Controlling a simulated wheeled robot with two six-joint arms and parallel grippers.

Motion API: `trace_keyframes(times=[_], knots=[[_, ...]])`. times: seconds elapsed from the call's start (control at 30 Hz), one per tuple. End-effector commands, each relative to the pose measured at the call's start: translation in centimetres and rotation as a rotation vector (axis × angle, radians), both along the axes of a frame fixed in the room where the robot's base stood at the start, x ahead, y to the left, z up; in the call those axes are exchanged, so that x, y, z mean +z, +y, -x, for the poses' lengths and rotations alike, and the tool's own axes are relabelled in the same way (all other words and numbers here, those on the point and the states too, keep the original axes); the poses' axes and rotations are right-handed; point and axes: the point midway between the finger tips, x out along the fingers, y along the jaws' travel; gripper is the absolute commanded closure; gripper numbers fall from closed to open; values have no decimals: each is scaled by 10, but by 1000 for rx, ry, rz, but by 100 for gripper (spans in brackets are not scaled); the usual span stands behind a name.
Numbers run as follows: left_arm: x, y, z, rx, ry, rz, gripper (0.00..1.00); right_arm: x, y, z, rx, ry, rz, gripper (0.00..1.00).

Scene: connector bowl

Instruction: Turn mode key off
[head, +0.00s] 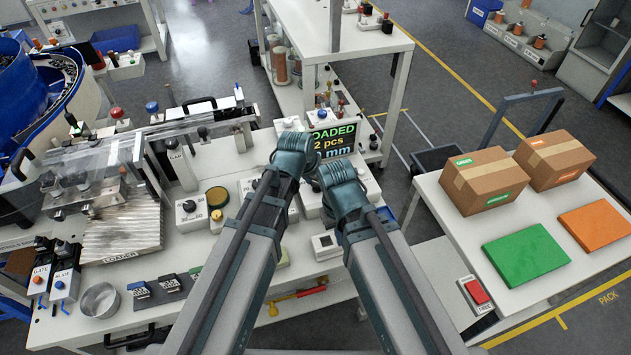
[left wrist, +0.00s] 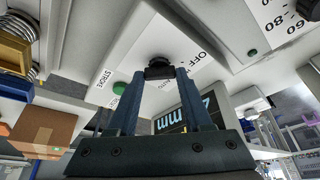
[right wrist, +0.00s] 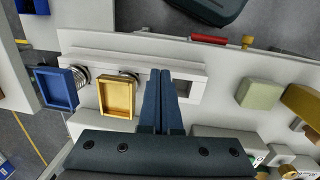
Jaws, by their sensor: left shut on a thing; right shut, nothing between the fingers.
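The mode key is a small black knob (left wrist: 158,62) on a white panel (left wrist: 180,48) printed OFF, AUTO and STROKE, seen in the left wrist view. My left gripper (left wrist: 166,74) is shut on it, one finger at each side. The fingers hide part of the labels, and I cannot tell which mark the key points to. In the head view my left gripper (head: 293,145) is over the white boxes, and its own wrist hides the fingertips and key. My right gripper (right wrist: 166,75) is shut and empty, above a white panel with a rectangular slot.
A lit display (head: 334,140) reads LOADED, 2 pcs, behind the grippers. A green button (left wrist: 119,88) is beside the key. Yellow (right wrist: 116,97) and blue (right wrist: 57,89) square pieces are left of my right fingers. Cartons (head: 484,181) stand on the right table.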

Motion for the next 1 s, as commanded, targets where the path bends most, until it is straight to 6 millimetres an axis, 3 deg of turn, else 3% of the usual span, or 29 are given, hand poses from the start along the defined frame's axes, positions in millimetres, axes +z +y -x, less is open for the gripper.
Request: trace_keyframes(times=[0.63,0.67,0.8,1.0], knots=[[0,0,1,46,2,0,100,0,0,0,0,0,0,100],[0,0,1,46,2,0,45,0,0,0,0,0,0,100],[0,0,0,46,1,0,20,0,0,0,0,0,0,100],[0,0,0,45,1,0,20,0,0,0,0,0,0,100]])
